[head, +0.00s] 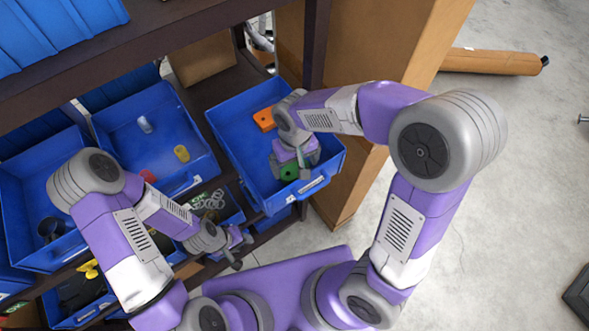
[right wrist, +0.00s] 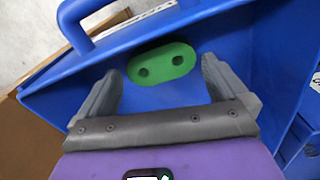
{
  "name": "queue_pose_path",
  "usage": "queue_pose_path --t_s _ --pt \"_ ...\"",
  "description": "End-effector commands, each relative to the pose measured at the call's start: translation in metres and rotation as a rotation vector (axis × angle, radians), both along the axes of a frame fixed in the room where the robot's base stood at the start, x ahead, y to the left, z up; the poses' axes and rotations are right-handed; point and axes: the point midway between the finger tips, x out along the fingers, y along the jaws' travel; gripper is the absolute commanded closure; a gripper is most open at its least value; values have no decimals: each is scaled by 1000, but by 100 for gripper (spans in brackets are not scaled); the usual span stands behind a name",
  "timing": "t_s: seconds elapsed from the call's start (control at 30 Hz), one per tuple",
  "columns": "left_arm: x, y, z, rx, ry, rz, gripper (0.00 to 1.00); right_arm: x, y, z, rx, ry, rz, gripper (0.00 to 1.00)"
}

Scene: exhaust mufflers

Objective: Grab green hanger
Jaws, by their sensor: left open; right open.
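The green hanger (right wrist: 162,64) is a flat rounded piece with two dark holes. In the right wrist view it lies in a blue bin (right wrist: 215,40), near the handle end. In the head view it shows partly as a green patch (head: 289,172) beside my right gripper (head: 304,170). My right gripper (right wrist: 160,85) is open, its two fingers to either side of the hanger and nothing between them held. Whether the fingertips are level with the hanger cannot be told. My left gripper (head: 236,250) is open and empty, low in front of the shelf.
An orange piece (head: 264,119) lies in the same bin, further back. Other blue bins to the left hold a yellow piece (head: 181,153) and a grey piece (head: 145,124). A shelf board (head: 160,35) runs above. A cardboard box (head: 385,50) stands right of the bin.

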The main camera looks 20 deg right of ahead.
Motion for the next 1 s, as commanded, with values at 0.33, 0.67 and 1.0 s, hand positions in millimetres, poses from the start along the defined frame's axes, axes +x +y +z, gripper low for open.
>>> queue_pose_path --t_s 0.33,0.67,1.0 --pt "0 0 -1 0 0 0 57 0 0 -27 0 0 0 0" --pt "0 0 -1 0 0 0 57 0 0 -26 1 0 0 34" --pt "0 0 -1 0 0 0 57 1 0 -20 3 -4 0 41"
